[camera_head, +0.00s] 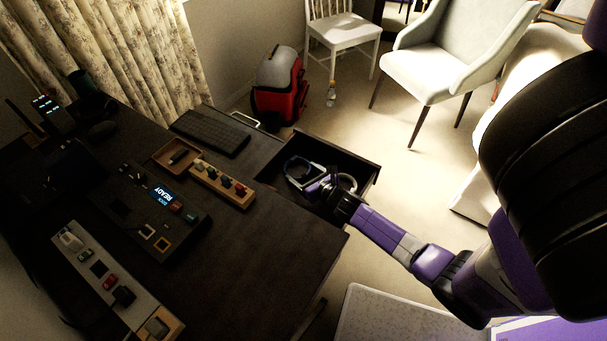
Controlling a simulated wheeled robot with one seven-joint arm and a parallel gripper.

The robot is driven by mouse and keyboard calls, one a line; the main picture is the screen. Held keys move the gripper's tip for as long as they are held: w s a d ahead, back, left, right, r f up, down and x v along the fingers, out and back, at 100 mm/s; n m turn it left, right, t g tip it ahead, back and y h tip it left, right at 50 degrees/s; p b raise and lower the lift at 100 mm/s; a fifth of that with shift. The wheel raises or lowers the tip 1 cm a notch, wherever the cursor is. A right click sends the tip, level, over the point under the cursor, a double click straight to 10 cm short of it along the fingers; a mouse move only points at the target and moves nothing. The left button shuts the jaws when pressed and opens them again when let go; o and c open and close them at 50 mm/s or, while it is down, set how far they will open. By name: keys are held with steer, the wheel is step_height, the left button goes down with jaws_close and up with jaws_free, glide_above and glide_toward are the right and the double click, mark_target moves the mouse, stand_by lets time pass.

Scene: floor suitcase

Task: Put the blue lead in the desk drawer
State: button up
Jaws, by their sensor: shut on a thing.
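The desk drawer (352,159) is pulled open at the right side of the dark desk. My gripper (318,186) is low over the drawer, at its near side, with my arm reaching in from the right. It is shut on what looks like the blue lead (291,163), a pale bluish loop inside the drawer's outline. The fingertips are small and dark here, so the exact grip is hidden. I cannot tell whether the lead touches the drawer floor. A pale ring shape (349,181) shows beside my gripper; I cannot tell what it is.
The desk (265,268) holds a keyboard (210,132), a small wooden tray (168,161), a wooden strip with knobs (222,184) and a console reading READY (152,212). A red and grey suitcase-like pack (280,85) and chairs stand beyond. Carpet is clear right of the drawer.

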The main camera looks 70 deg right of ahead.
steer(key=shift+f, duration=0.15)
steer(key=o, duration=1.4)
steer(key=shift+c, duration=0.2)
steer(key=shift+s+r, duration=0.1)
steer(key=shift+r, duration=0.15)
steer(key=shift+s+a+r, duration=0.3)
steer(key=shift+s, duration=0.25)
steer(key=shift+v, duration=2.95)
steer(key=shift+a, duration=0.1)
